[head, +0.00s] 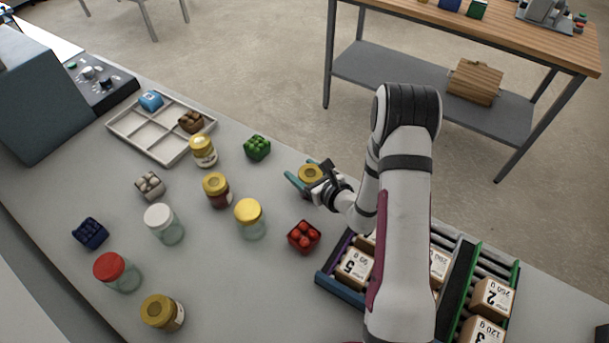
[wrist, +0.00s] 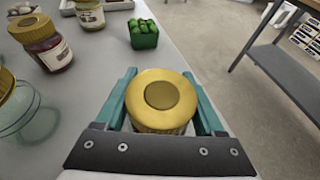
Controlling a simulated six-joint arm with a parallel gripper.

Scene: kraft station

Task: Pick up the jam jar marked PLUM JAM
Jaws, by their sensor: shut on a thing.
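My gripper (head: 308,178) is shut on a jar with a gold lid (wrist: 160,95). Its teal fingers stand on both sides of the jar in the wrist view (wrist: 162,105). The held jar also shows in the head view (head: 311,173), near the counter's far edge. Its label is hidden, so I cannot read its marking. Another gold-lidded jar with dark red contents (head: 216,190) stands to the left, and a gold-lidded jar with pale contents (head: 203,151) stands behind that one. A further gold-lidded jar (head: 163,313) stands at the front left. Their labels are too small to read.
Glass jars with yellow (head: 250,219), white (head: 163,223) and red (head: 119,271) lids stand on the counter. Green (head: 257,147) and red (head: 304,237) fruit punnets are nearby. A divided tray (head: 139,138) lies back left. A rack of labelled blocks (head: 340,282) stands front right.

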